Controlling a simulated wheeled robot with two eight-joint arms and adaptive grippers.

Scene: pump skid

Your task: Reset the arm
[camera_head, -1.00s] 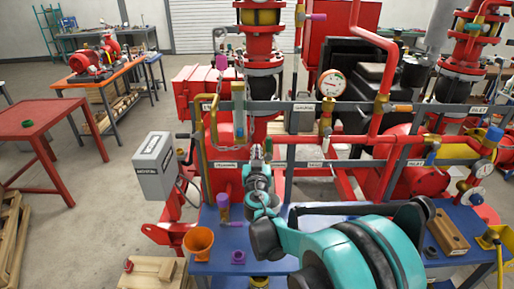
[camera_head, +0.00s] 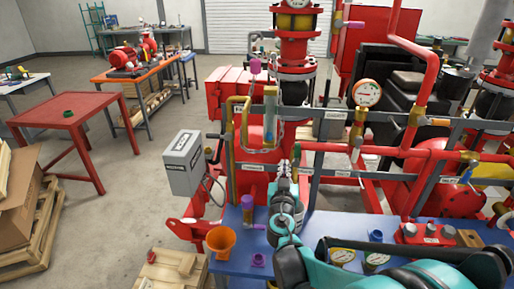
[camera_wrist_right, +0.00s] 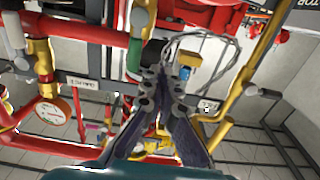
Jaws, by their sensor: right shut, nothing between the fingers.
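My right arm (camera_head: 410,274), teal and black, reaches in from the lower right of the head view over the blue bench. Its gripper (camera_head: 284,166) points away from me, in front of the red and grey pipe frame. The fingers are shut with nothing between them. In the right wrist view the dark fingers of the right gripper (camera_wrist_right: 160,75) come together in front of pipes and a looped cable. Whether they touch any pipe I cannot tell. My left gripper is not in view.
The blue bench (camera_head: 310,257) holds an orange funnel cup (camera_head: 221,242), a purple fitting (camera_head: 258,260) and a red block (camera_head: 425,233). A grey box (camera_head: 185,163) stands left of the frame. A pressure gauge (camera_head: 367,93) sits above. Open floor lies toward the red table (camera_head: 70,118).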

